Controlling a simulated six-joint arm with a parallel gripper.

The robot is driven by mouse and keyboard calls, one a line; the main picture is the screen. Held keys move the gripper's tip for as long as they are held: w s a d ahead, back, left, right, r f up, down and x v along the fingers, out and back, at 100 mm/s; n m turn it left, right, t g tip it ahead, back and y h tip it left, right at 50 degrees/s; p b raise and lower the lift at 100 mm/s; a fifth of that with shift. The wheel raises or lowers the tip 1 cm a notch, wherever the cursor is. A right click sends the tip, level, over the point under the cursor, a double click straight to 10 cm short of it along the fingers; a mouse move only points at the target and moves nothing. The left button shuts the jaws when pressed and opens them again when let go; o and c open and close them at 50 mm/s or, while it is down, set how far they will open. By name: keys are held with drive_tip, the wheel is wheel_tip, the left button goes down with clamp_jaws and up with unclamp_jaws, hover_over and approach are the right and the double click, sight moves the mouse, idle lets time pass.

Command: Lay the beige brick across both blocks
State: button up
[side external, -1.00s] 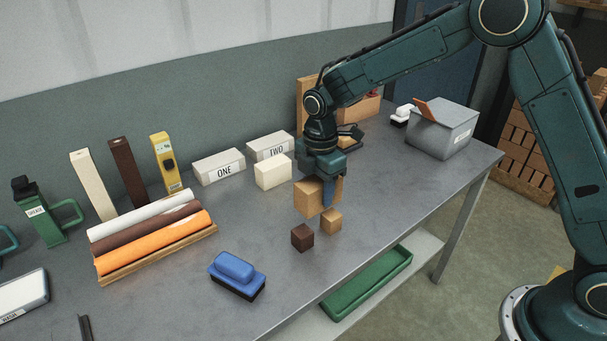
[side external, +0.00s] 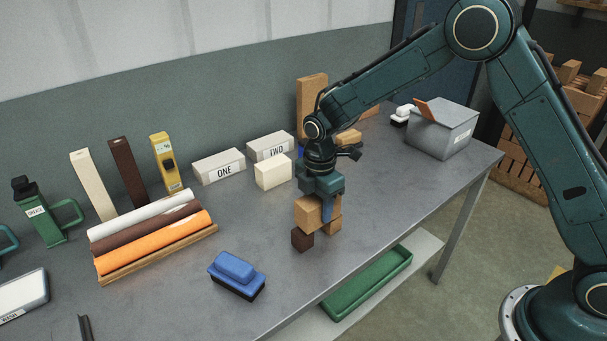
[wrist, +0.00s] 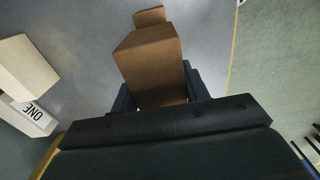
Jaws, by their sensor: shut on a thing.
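The beige brick, tan in colour (side external: 308,211), is held level in my gripper (side external: 322,204). It is directly over a dark brown block (side external: 302,240) and a tan block (side external: 334,225), covering much of their tops from this side. I cannot tell whether it touches them. In the wrist view the brick (wrist: 150,66) lies between the two fingers (wrist: 158,92). A small tan shape (wrist: 150,15) shows past its far end; the dark block is hidden there.
A cream block (side external: 272,173) stands behind, near boxes marked ONE (side external: 219,167) and TWO (side external: 270,147). A blue brush (side external: 237,275) lies front left, beside a rack of coloured rolls (side external: 150,238). A grey bin (side external: 442,130) is at right.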

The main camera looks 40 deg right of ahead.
drive_tip(key=shift+f, duration=0.45)
drive_tip(key=o, duration=1.2)
drive_tip(key=shift+c, duration=0.2)
wheel_tip(320, 180, up, 12)
drive_tip(key=shift+r, duration=0.5)
